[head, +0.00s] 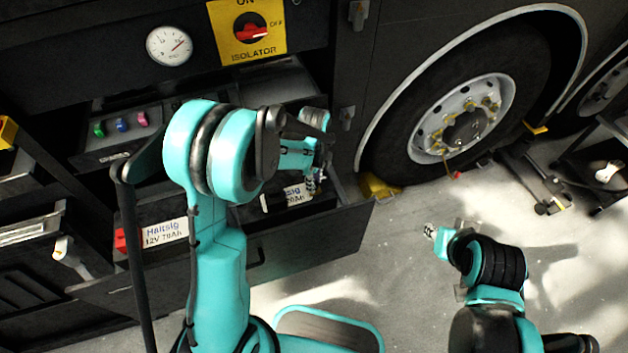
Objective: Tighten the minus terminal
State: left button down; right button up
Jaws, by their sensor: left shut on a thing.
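Two dark batteries with white labels sit in a pulled-out tray (312,229). The left battery (165,232) reads 12V 70Ah and has a red terminal cover (128,240) at its left end. The right battery (286,197) is partly hidden behind my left arm. My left gripper (318,172) points down at its right end, shut on a small part there that seems to be the minus terminal (319,184); the fingers hide most of it. My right gripper (437,234) is over the floor, away from the tray; its finger opening is too small to read.
A yellow isolator panel (225,40) with a red switch and a round gauge (169,46) are above the tray. A wheel (462,115) with a yellow chock (378,187) stands at the right. The floor between tray and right arm is clear.

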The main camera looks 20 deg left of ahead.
pick_arm(q)
jog(key=c, duration=1.2)
grip_release()
notch_tip(320, 180, up, 12)
